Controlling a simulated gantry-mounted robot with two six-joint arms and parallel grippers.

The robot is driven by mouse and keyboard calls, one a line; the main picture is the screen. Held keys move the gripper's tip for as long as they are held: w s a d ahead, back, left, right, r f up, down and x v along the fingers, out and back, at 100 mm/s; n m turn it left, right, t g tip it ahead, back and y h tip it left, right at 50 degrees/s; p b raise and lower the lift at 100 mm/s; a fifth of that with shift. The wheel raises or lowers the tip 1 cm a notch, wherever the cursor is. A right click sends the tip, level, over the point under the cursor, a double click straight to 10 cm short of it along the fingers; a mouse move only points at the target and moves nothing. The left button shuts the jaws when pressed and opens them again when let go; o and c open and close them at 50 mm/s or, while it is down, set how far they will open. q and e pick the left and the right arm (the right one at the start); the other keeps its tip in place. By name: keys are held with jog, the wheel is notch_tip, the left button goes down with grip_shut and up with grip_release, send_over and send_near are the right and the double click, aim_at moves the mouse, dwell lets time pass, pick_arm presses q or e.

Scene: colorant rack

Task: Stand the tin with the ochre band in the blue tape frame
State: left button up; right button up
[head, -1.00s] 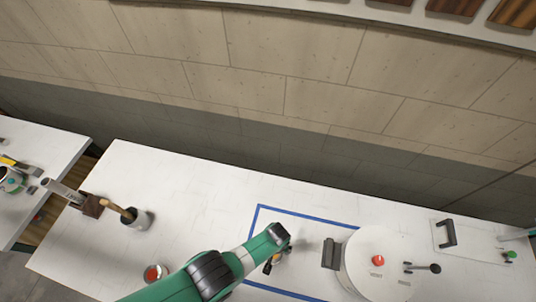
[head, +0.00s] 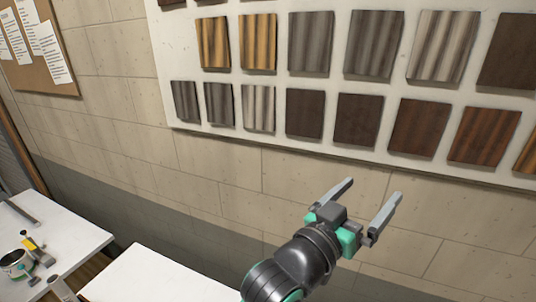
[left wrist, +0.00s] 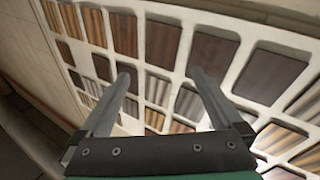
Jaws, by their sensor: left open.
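My left gripper (head: 372,200) is raised in front of the wall in the head view, its two fingers spread wide with nothing between them. It also shows in the left wrist view (left wrist: 165,85), open and empty, facing the wood sample board. The tin with the ochre band and the blue tape frame are not visible in either current view. My right gripper is not in view.
A white board (head: 270,135) with rows of wood-stain samples hangs on the block wall. A white table (head: 150,278) shows at the bottom. A second table (head: 60,235) at the left carries a pot (head: 15,262) and small tools.

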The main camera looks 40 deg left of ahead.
pick_arm(q)
jog(key=s+a+r+t, duration=0.2)
jog(key=s+r+t, duration=0.2)
jog(key=s+r, duration=0.5)
jog(key=s+a+r+m+t, duration=0.1)
jog(key=s+a+r+t, duration=0.2)
jog(key=s+r, duration=0.7)
jog(key=shift+s+a+t, duration=0.15)
jog(key=shift+s+t, duration=0.25)
jog(key=shift+s, duration=0.25)
jog(key=shift+r, duration=0.1)
